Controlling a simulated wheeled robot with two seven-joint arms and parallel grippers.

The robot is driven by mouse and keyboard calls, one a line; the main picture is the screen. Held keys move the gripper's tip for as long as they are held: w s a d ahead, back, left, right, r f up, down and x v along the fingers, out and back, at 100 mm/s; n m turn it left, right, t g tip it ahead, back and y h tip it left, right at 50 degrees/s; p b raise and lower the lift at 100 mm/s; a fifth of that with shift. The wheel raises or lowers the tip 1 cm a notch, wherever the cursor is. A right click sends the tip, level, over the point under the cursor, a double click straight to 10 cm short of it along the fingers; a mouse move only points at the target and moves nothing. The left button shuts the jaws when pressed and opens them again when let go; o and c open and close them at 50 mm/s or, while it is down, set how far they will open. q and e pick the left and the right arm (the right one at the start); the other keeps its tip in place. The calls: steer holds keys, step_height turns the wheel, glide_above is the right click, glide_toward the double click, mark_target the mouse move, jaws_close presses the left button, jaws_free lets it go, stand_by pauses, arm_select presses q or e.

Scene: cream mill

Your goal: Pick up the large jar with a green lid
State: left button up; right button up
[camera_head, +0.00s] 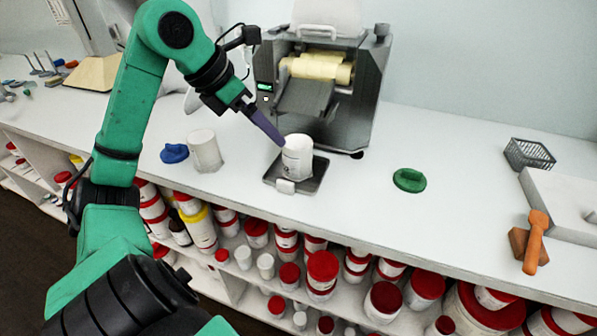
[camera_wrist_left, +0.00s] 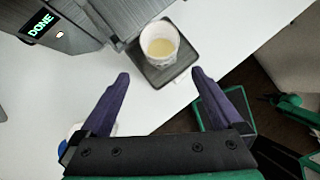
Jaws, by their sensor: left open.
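A white jar (camera_head: 298,158) with a printed label stands upright, without a lid, on a small dark scale plate (camera_head: 312,182) in front of the mill. In the left wrist view the open jar (camera_wrist_left: 159,42) shows pale yellow cream inside. A green lid (camera_head: 409,180) lies loose on the counter to the right of the jar. My left gripper (camera_head: 277,138), with purple fingers, is close to the jar's upper left side. In the wrist view my left gripper (camera_wrist_left: 160,73) is open, with nothing between its fingers, and the jar lies beyond the fingertips. My right gripper is not in view.
The roller mill (camera_head: 330,90) stands right behind the jar. A second white jar (camera_head: 205,151) and a blue lid (camera_head: 174,153) are to the left. A wire basket (camera_head: 529,154) and an orange-handled tool (camera_head: 535,240) are at the right. Shelves below hold several jars. The counter around the green lid is clear.

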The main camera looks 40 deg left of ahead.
mark_target(297, 160)
arm_select(q)
steer(key=p+x, duration=0.4)
steer(key=x, duration=0.9)
steer(key=shift+w+d+f, duration=0.25)
steer(key=shift+f, duration=0.05)
steer(key=shift+w+f, duration=0.15)
steer(key=shift+f, duration=0.15)
steer(key=c, duration=1.1)
